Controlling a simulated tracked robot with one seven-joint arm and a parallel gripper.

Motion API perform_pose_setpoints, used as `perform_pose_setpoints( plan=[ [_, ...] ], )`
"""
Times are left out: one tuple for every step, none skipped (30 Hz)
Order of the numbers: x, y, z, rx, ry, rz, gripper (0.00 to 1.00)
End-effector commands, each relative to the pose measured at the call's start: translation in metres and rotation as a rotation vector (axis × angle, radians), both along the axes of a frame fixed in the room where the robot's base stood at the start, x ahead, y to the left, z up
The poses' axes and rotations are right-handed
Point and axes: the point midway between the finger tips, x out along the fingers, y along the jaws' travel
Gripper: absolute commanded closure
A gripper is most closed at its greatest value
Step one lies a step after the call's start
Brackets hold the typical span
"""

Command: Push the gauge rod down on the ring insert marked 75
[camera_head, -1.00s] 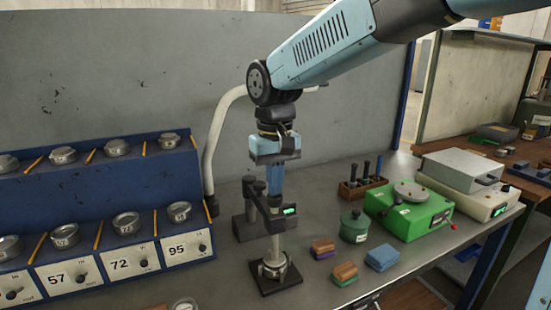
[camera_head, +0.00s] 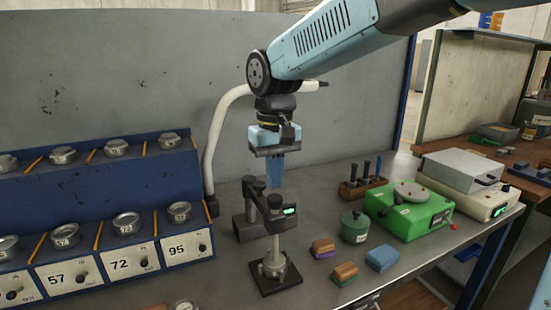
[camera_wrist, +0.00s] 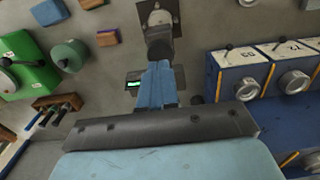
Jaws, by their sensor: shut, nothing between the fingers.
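The gauge stand (camera_head: 250,228) is dark, with a small green-lit display (camera_head: 289,210), and stands on the bench. Its pale upright gauge rod (camera_head: 275,247) has a dark knob (camera_head: 275,202) on top. The rod's lower end is at a metal ring piece (camera_head: 274,268) on a black base plate (camera_head: 283,282); no number on it is legible, and I cannot tell how firmly they touch. My gripper (camera_head: 277,186), with blue fingers, is shut and empty just above the knob, apparently apart from it. In the wrist view the fingertips (camera_wrist: 158,63) overlap the dark knob (camera_wrist: 160,46).
A blue rack (camera_head: 160,200) with metal cups and labels 57, 72 and 95 stands left. Coloured blocks (camera_head: 382,258), a green pot (camera_head: 354,227) and a green device (camera_head: 409,213) stand right. A white curved hose (camera_head: 217,130) rises behind the gauge.

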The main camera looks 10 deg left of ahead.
Motion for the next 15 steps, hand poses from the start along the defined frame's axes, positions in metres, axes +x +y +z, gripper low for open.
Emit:
perform_pose_setpoints(
  plan=[
    [0.000,0.000,0.004,0.001,-0.001,0.000,1.00],
    [0.000,0.000,0.006,0.000,0.000,0.000,1.00],
    [0.000,0.000,0.008,0.000,0.000,0.000,1.00],
    [0.000,0.000,0.010,0.001,-0.001,0.000,1.00],
    [0.000,0.000,0.012,0.001,-0.001,0.000,1.00],
    [0.000,0.000,0.015,0.001,-0.001,0.000,1.00],
    [0.000,0.000,0.016,0.001,-0.001,0.000,1.00],
    [0.000,0.000,0.018,0.000,0.000,0.000,1.00],
    [0.000,0.000,0.021,0.000,0.000,0.000,1.00],
    [0.000,0.000,0.023,0.000,0.000,0.000,1.00],
    [0.000,0.000,0.025,0.000,0.000,0.000,1.00],
    [0.000,0.000,0.027,0.001,-0.001,0.000,1.00],
    [0.000,0.000,0.029,0.001,-0.001,0.000,1.00],
    [0.000,0.000,0.031,0.001,-0.001,0.000,1.00],
    [0.000,0.000,0.034,0.000,0.000,0.000,1.00]
  ],
)
